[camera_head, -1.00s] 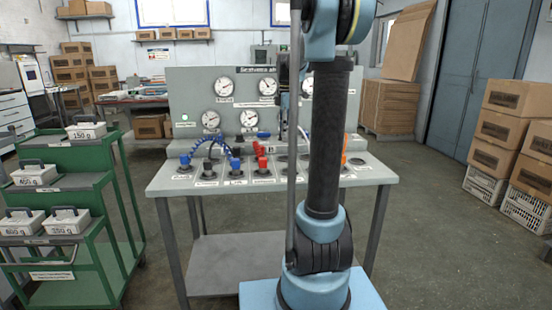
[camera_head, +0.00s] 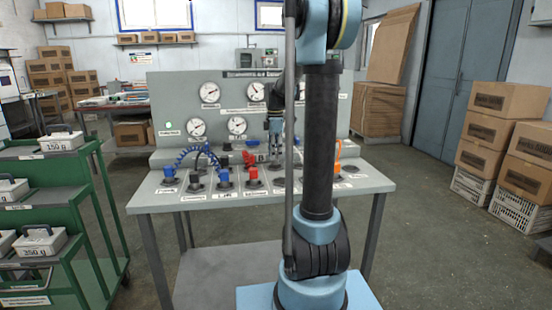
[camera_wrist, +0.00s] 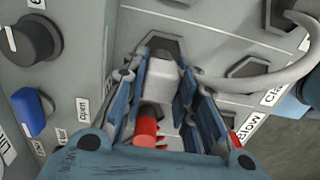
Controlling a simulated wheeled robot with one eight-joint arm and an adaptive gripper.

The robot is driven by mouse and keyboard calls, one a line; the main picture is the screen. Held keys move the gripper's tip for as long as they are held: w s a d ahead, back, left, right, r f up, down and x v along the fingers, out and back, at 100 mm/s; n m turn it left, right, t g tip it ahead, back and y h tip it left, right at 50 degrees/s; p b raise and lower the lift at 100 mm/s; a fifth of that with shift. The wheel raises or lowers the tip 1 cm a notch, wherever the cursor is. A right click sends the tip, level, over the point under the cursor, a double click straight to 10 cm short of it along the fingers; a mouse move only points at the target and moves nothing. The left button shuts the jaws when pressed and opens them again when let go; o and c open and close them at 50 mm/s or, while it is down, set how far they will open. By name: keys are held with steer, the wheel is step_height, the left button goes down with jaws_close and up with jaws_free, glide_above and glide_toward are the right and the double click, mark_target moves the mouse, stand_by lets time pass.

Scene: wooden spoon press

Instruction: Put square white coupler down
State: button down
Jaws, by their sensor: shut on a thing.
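My gripper (camera_wrist: 168,72) is shut on the square white coupler (camera_wrist: 163,82) in the wrist view. A pale grey hose (camera_wrist: 245,80) leads from beside it to the right. A dark hexagonal socket (camera_wrist: 168,43) on the grey panel shows just beyond the coupler; I cannot tell whether they touch. A red piece (camera_wrist: 147,126) shows between the finger links, nearer the camera. In the head view my gripper (camera_head: 275,128) is above the back of the grey bench (camera_head: 150,202), partly hidden by my arm; the coupler cannot be made out there.
A blue knob (camera_wrist: 30,112) and a dark knob (camera_wrist: 32,38) are left of the gripper. Red couplers (camera_head: 250,170), blue couplers (camera_head: 169,175) and an orange one (camera_head: 337,158) stand on the bench. A green weight rack (camera_head: 88,215) is at left.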

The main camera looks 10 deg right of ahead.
steer(key=shift+f, duration=0.9)
steer(key=c, duration=1.3)
jaws_free()
